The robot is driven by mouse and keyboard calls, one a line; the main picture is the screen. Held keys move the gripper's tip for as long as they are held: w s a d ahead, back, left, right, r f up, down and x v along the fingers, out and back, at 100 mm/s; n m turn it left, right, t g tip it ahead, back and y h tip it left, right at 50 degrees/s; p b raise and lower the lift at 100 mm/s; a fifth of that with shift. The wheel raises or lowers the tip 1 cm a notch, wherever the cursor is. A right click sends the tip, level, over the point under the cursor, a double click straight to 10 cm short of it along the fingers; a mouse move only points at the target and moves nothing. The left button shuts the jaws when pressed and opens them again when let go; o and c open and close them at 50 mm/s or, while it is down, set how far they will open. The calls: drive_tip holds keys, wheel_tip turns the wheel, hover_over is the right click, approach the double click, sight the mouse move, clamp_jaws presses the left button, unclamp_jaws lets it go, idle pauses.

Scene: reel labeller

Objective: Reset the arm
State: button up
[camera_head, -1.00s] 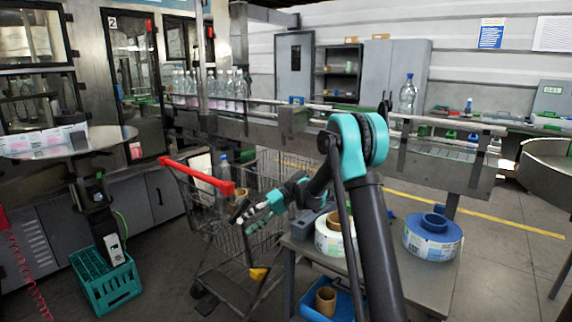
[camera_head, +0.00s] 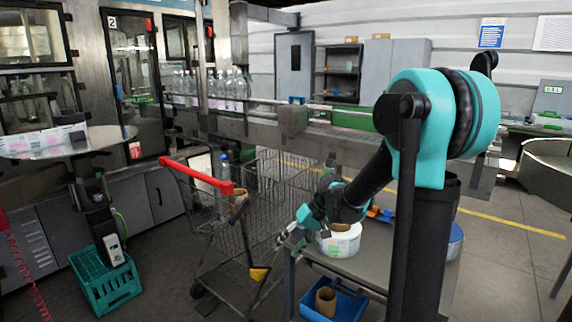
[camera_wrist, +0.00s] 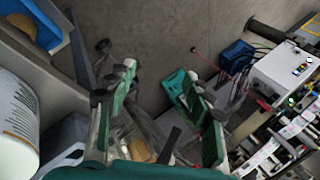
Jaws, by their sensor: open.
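My gripper (camera_head: 292,238) is at the left edge of the grey table, between the table and the shopping cart. In the wrist view my gripper (camera_wrist: 163,88) has its two green fingers spread apart, with nothing held between them. My arm is bent, with its large teal elbow raised at the right of the head view. A white label reel (camera_head: 342,243) lies on the table just right of my gripper and is partly hidden by my arm. A reel also shows at the left edge of the wrist view (camera_wrist: 14,125).
The wire cart (camera_head: 250,225) with a red handle (camera_head: 197,174) stands left of the table. A blue bin (camera_head: 345,306) with a brown core is below. A blue reel (camera_head: 456,240) is mostly hidden behind my arm. A teal crate (camera_head: 105,285) stands on the floor.

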drive_tip(key=s+d+f+m+t+h, duration=0.1)
drive_tip(key=s+d+f+t+h, duration=0.1)
drive_tip(key=s+d, duration=0.6)
drive_tip(key=s+d+f+m+t+h, duration=0.2)
drive_tip(key=s+d+f+h, duration=0.2)
drive_tip(key=s+d, duration=0.4)
drive_tip(key=shift+s+d+f+h, duration=0.25)
drive_tip(key=shift+s+d+h, duration=0.15)
drive_tip(key=shift+d, duration=0.7)
